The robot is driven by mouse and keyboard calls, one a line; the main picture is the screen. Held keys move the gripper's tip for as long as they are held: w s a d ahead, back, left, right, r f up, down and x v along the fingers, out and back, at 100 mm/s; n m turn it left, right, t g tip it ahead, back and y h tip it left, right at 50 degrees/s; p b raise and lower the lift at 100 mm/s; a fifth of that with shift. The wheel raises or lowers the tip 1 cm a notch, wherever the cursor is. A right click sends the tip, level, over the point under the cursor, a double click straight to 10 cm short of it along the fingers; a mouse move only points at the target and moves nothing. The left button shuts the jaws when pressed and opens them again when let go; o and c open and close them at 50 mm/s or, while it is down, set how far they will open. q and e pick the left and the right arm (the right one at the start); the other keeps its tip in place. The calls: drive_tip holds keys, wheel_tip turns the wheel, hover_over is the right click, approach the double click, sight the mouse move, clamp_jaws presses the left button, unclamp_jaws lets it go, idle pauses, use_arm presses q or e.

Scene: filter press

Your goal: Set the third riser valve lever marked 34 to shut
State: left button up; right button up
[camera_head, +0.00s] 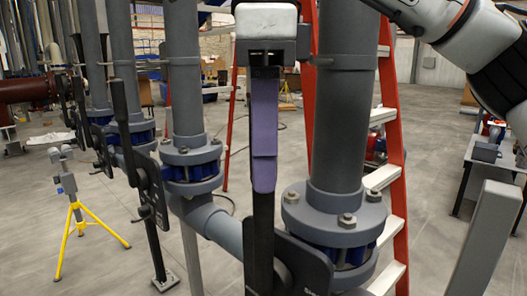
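The nearest riser valve stands at the lower centre, with a black plate (306,268) at its side. Its black lever (262,232) points almost straight up, along the riser. I take it for the third lever; no 34 is readable. Partial lettering shows at the plate's bottom edge. My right gripper (265,172) comes down from the top centre, with a white and grey body and a purple-grey finger lying over the upper lever. The far side of the lever is hidden, so I cannot tell whether the fingers are closed on it. My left gripper is out of view.
A red ladder (391,150) stands just behind the near riser (342,125). A yellow tripod (75,215) is at left. A grey post (487,240) rises at lower right.

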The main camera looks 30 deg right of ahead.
clamp_jaws()
drive_tip(key=shift+a, duration=0.1)
drive_tip(key=w+g, duration=0.1)
drive_tip(key=w+a+g, duration=0.1)
drive_tip(key=w, duration=0.1)
drive_tip(key=w+f+h, duration=0.1)
drive_tip(key=shift+w+a+g, duration=0.2)
drive_tip(key=shift+a+g, duration=0.1)
drive_tip(key=shift+g, duration=0.1)
drive_tip(key=shift+o, duration=1.9)
unclamp_jaws()
drive_tip(key=shift+w, duration=0.15)
drive_tip(key=shift+r, duration=0.1)
